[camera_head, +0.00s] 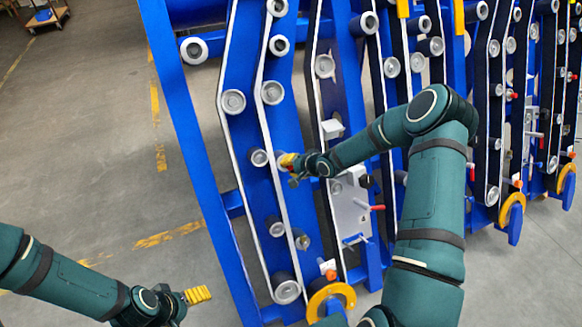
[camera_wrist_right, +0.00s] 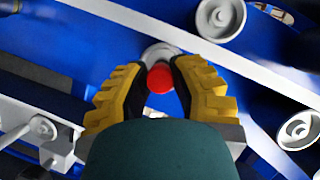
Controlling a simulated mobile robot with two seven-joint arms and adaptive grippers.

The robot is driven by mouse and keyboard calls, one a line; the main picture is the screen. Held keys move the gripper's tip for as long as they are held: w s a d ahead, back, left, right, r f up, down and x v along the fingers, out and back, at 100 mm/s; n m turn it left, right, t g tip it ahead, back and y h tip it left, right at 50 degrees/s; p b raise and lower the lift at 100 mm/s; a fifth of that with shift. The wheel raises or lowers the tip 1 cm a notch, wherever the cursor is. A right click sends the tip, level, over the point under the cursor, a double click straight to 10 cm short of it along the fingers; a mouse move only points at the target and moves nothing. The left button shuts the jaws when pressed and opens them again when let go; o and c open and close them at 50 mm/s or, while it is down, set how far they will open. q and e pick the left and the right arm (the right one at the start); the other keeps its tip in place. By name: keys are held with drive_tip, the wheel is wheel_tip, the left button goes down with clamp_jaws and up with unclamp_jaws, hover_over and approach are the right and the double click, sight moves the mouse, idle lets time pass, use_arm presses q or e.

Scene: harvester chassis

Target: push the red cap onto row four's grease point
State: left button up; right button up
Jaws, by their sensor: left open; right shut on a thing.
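The red cap (camera_wrist_right: 160,79) sits between the yellow fingers of my right gripper (camera_wrist_right: 160,72) in the right wrist view. The gripper is shut on it. A grey round fitting (camera_wrist_right: 158,51) shows directly beyond the cap and is partly hidden by it. I cannot tell whether cap and fitting touch. In the head view my right gripper (camera_head: 288,162) is at a blue chassis row, close to a grey roller (camera_head: 259,157); the cap is too small to make out there. My left gripper (camera_head: 198,295) is open and empty, low on the left, away from the chassis.
Blue chassis rows (camera_head: 230,55) with white-edged rails and grey rollers (camera_head: 233,101) fill the middle and right. A grey plate with a red handle (camera_head: 377,208) and an orange ring (camera_head: 331,300) are near my right arm. Open floor (camera_head: 85,160) lies to the left.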

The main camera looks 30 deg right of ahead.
drive_tip(key=shift+w+f+b, duration=0.3)
drive_tip(key=shift+w+f, duration=0.25)
drive_tip(key=shift+w, duration=0.35)
drive_tip(key=o, duration=0.8)
drive_tip(key=shift+d, duration=0.1)
drive_tip(key=v, duration=1.2)
